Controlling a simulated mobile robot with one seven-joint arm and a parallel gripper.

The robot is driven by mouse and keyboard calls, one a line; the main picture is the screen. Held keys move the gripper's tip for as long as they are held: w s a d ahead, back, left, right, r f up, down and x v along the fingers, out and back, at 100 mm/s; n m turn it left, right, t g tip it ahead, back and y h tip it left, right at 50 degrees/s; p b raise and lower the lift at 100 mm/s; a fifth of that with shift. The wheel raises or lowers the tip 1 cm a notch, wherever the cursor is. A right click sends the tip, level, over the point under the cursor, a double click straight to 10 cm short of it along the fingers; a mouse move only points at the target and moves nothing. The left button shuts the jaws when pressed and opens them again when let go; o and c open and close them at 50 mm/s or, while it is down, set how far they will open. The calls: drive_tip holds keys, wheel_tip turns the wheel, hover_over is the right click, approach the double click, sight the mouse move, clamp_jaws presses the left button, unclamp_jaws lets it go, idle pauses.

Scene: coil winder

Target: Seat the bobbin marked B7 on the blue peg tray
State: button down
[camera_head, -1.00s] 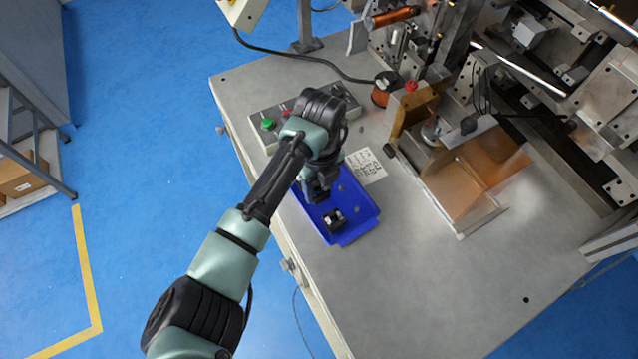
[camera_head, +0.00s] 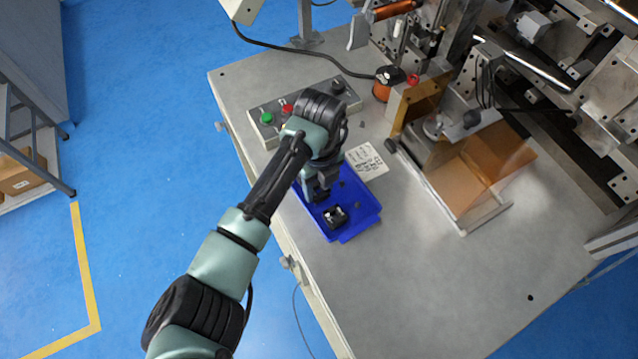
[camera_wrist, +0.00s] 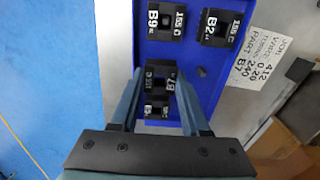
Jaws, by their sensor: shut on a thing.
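The black bobbin marked B7 (camera_wrist: 160,82) sits between the fingertips of my gripper (camera_wrist: 160,77) in the wrist view, and the gripper is shut on it. Another black marked piece (camera_wrist: 156,110) shows just below it between the fingers; I cannot tell whether it is a separate bobbin. The blue peg tray (camera_wrist: 206,92) is under the gripper. I cannot tell whether B7 touches the tray. Bobbins B9 (camera_wrist: 165,22) and B2 (camera_wrist: 218,27) stand on the tray beyond B7. In the head view, my gripper (camera_head: 318,192) is low over the tray (camera_head: 357,228), partly hidden by my arm.
A printed card (camera_head: 366,162) lies beside the tray on the grey table (camera_head: 430,290). A control box with buttons (camera_head: 300,112) stands behind my wrist. The winder with its orange cover (camera_head: 470,180) stands to the right. The table front is clear.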

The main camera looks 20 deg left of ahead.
drive_tip(key=shift+f+b, duration=0.45)
drive_tip(key=shift+f, duration=0.25)
drive_tip(key=shift+c, duration=1.5)
unclamp_jaws()
wheel_tip(320, 180, up, 13)
drive_tip(key=b, duration=0.1)
drive_tip(key=shift+b, duration=0.4)
